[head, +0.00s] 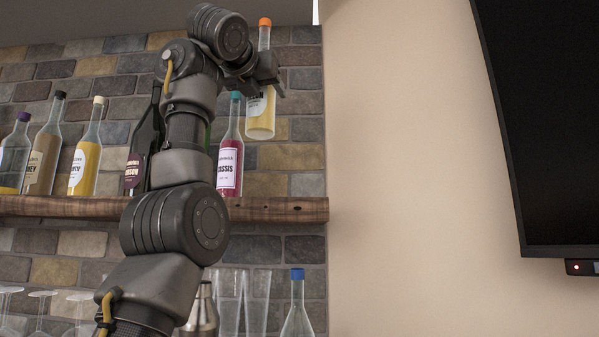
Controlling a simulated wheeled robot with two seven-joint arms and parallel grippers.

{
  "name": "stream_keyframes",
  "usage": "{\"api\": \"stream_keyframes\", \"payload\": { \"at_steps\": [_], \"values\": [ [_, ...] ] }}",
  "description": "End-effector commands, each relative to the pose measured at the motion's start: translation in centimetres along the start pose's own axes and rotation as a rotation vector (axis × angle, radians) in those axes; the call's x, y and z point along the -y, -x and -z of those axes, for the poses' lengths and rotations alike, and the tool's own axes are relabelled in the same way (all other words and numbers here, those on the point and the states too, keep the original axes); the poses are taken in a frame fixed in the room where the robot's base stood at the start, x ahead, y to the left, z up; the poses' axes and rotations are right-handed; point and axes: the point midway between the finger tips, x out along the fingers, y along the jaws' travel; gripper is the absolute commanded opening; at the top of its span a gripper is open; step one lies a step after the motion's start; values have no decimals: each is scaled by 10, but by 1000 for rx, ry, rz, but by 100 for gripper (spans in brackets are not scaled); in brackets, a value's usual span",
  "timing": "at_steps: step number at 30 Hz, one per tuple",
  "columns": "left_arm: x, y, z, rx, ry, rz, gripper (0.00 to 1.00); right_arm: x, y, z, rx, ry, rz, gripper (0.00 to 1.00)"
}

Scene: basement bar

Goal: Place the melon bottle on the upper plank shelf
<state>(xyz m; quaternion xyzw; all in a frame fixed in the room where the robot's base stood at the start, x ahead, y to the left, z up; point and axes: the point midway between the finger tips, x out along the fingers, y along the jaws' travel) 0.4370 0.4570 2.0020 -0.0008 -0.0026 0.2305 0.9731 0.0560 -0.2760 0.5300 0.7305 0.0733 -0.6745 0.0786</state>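A clear bottle with an orange cap and pale yellow contents (261,122) is in my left gripper (267,78). Its label is mostly hidden by the gripper, so I cannot read melon on it. The gripper is shut around the bottle's middle and holds it almost upright, base clear of the wood. The upper plank shelf (290,210) is a thick brown board on the brick wall. The bottle hangs above its right end, right of the cassis bottle. My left arm hides part of the shelf. My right gripper is not in view.
The pink cassis bottle (230,160), a dark bottle (140,150) and a yellow bottle (86,155) stand on the shelf, with others further left. The shelf's right end looks bare. Below are glasses (257,300) and a blue-capped bottle (297,310). A dark screen (545,120) hangs right.

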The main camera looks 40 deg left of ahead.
Motion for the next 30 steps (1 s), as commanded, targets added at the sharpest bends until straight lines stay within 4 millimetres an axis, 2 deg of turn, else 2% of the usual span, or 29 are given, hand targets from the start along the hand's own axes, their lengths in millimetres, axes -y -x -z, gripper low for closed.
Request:
{"api": "stream_keyframes", "payload": {
  "at_steps": [1,6,8,9,12,18,26,30],
  "values": [
    [7,-14,5,-3,-3,1,8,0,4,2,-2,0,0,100],
    [23,-52,21,-3,-2,2,8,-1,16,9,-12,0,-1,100],
    [28,-64,29,-2,-2,1,8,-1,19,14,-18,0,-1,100],
    [31,-70,40,0,-2,2,8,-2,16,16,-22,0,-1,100],
    [36,-82,57,0,-2,2,8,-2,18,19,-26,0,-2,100],
    [43,-96,76,2,0,2,8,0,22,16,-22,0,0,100],
    [44,-101,83,1,0,3,8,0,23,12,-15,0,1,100],
    [47,-105,95,3,0,4,8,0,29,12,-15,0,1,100]
  ]
}}
